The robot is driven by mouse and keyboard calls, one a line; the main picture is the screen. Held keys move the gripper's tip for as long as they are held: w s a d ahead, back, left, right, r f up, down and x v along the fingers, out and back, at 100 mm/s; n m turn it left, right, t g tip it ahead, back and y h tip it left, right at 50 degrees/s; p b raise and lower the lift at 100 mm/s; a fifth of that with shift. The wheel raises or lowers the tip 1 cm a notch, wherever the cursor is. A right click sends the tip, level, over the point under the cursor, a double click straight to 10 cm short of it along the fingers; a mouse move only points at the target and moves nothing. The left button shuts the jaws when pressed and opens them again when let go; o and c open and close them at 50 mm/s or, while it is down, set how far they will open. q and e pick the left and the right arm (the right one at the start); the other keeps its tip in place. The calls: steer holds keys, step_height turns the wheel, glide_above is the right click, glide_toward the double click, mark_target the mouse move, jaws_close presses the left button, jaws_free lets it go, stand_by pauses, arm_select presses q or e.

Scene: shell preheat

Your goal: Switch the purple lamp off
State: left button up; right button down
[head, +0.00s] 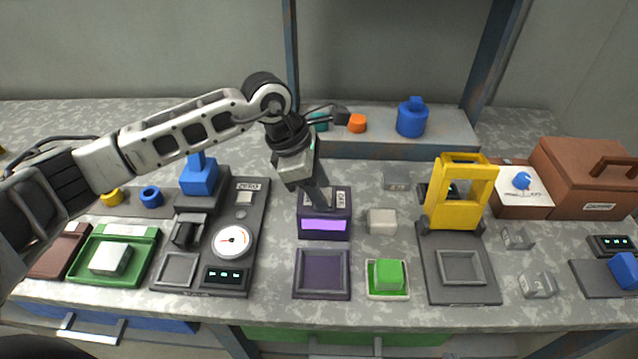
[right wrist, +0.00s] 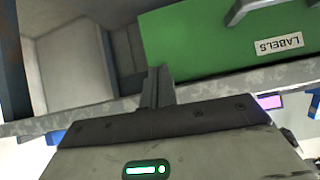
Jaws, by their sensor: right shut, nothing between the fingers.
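The purple lamp (head: 324,225) is a bright violet strip on the front of a dark purple box, and it looks lit. The top of the box, with a small white label, is partly covered by my left gripper (head: 322,203). Its fingers point down at the top of the box and overlap it in the head view. I cannot tell whether they touch it, and no switch is clearly visible under them. The fingers show as one narrow dark shape. My right gripper (right wrist: 158,85) shows in the right wrist view, shut and empty, in front of a green drawer front.
A dark purple tray (head: 322,297) lies in front of the lamp box. A dial unit (head: 232,241) stands to its left. A grey block (head: 381,221), a green block (head: 389,274) and a yellow frame (head: 462,190) stand to its right. A green drawer (right wrist: 220,40) is below the bench.

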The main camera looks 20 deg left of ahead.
arm_select(q)
steer(key=shift+d+r+y, duration=0.15)
steer(key=shift+d+y, duration=0.1)
steer(key=shift+y, duration=0.15)
steer(key=shift+w+d+g+y, duration=0.2)
steer(key=shift+g+y, duration=0.2)
steer(key=shift+y, duration=0.5)
steer(key=shift+s, duration=0.1)
steer(key=o, duration=1)
